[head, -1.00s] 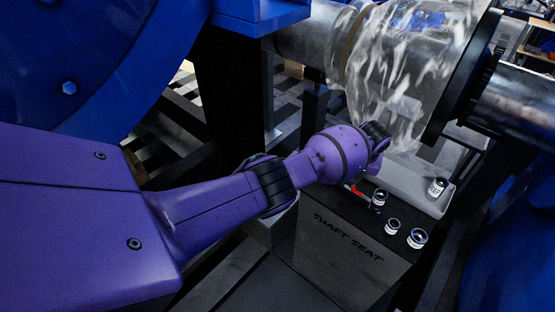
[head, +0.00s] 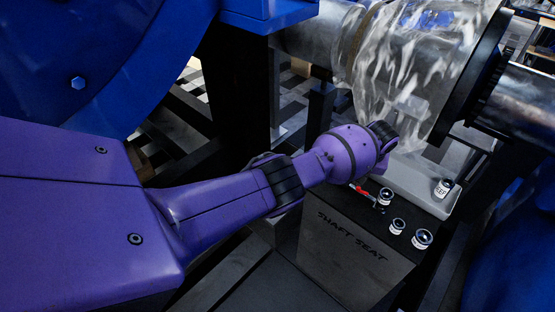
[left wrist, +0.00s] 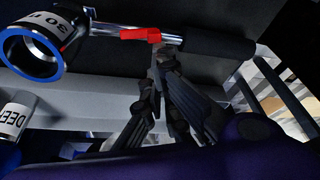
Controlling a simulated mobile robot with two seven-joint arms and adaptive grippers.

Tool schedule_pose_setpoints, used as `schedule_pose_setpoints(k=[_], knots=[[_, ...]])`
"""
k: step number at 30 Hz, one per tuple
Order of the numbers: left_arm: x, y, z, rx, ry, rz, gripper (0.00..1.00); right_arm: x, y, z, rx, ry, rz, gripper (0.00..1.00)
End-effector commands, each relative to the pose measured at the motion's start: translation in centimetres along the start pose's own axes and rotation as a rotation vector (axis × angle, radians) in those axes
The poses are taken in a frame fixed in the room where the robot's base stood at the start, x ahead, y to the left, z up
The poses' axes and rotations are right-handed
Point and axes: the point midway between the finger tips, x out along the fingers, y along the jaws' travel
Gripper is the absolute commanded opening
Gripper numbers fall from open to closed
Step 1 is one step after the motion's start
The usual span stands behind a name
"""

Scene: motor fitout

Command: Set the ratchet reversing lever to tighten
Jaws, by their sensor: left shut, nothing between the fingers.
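The ratchet lies on top of the box marked SHAFT SEAT. In the left wrist view its dark handle (left wrist: 220,45), bright shaft and red reversing lever (left wrist: 140,34) show at the top. A socket with a blue ring (left wrist: 35,50) is at the ratchet's head end. My left gripper (left wrist: 161,56) is shut and empty, its fingertips just below the shaft, close to the lever's right end; I cannot tell if they touch. In the head view the red lever (head: 361,191) shows just below my wrist, which hides the fingers and most of the handle. My right gripper is out of view.
The SHAFT SEAT box (head: 335,255) carries other sockets (head: 397,226) (head: 421,239) near its right edge. A large shaft with a translucent cover (head: 420,70) hangs close above my wrist.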

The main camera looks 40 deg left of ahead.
Motion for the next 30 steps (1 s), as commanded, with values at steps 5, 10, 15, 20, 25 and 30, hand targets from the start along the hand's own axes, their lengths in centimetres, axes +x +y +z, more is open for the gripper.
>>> schedule_pose_setpoints(k=[5, 10, 15, 20, 25, 30], knots=[[-0.1, 0.1, -0.1, 0.000, 0.002, 0.001, 0.00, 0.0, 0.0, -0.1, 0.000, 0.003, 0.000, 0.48], [-0.1, 0.1, -0.1, 0.000, 0.001, 0.000, 0.00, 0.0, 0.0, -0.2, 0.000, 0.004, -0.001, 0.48], [-0.1, 0.0, -0.1, 0.000, 0.001, 0.000, 0.00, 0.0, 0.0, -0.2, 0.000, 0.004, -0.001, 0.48], [-0.1, 0.2, -0.1, 0.000, 0.001, 0.001, 0.00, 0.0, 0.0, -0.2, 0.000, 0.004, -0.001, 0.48], [-0.2, 1.0, 0.1, 0.000, 0.001, 0.002, 0.00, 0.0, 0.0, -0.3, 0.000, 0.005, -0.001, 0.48], [-0.3, 1.6, 0.3, 0.001, 0.001, 0.002, 0.00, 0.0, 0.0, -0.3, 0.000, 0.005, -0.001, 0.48]])
